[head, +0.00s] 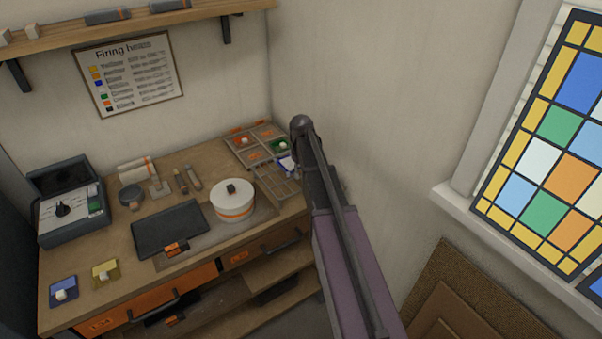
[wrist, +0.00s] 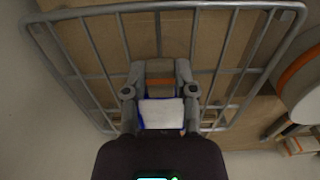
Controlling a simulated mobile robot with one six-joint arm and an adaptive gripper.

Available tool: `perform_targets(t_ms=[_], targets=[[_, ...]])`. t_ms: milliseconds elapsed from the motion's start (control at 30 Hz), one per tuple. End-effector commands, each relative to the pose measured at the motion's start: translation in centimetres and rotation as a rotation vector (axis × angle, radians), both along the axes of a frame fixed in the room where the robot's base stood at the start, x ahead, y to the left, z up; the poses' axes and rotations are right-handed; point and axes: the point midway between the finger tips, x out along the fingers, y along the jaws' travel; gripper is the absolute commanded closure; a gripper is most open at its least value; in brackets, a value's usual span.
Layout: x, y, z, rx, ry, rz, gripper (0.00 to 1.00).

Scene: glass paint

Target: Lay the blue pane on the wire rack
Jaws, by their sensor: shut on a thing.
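My gripper (wrist: 158,98) is shut on a small white block (wrist: 161,115) with blue edging showing beneath it. In the head view the held blue pane (head: 285,161) shows just left of my arm, by the far end of the wire rack (head: 266,182). The rack's grey bars (wrist: 102,75) fill much of the wrist view, with the pane over them near one end. I cannot tell whether the pane touches the bars. My fingers are mostly hidden by my arm in the head view. Another blue pane (head: 69,286) with a white block lies at the bench's front left.
A divided tray (head: 249,138) with orange and green pieces sits behind the rack, against the wall. A white round pot (head: 232,202) stands left of the rack. A dark plate (head: 170,230), a yellow pane (head: 112,276) and a kiln-like box (head: 72,213) lie farther left.

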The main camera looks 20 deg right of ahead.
Motion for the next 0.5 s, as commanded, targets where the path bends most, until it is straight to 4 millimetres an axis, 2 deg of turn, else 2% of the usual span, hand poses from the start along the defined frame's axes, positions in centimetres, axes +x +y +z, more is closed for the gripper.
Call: perform_targets(t_ms=[100,133,200,267,500], targets=[[0.00,-0.01,0.00,0.000,0.000,0.000,1.00],[0.00,-0.01,0.00,0.000,0.000,0.000,0.61],[0.00,-0.01,0.00,0.000,0.000,0.000,0.40],[0.00,-0.02,0.00,0.000,0.000,0.000,0.24],[0.00,-0.03,0.00,0.000,0.000,0.000,0.24]])
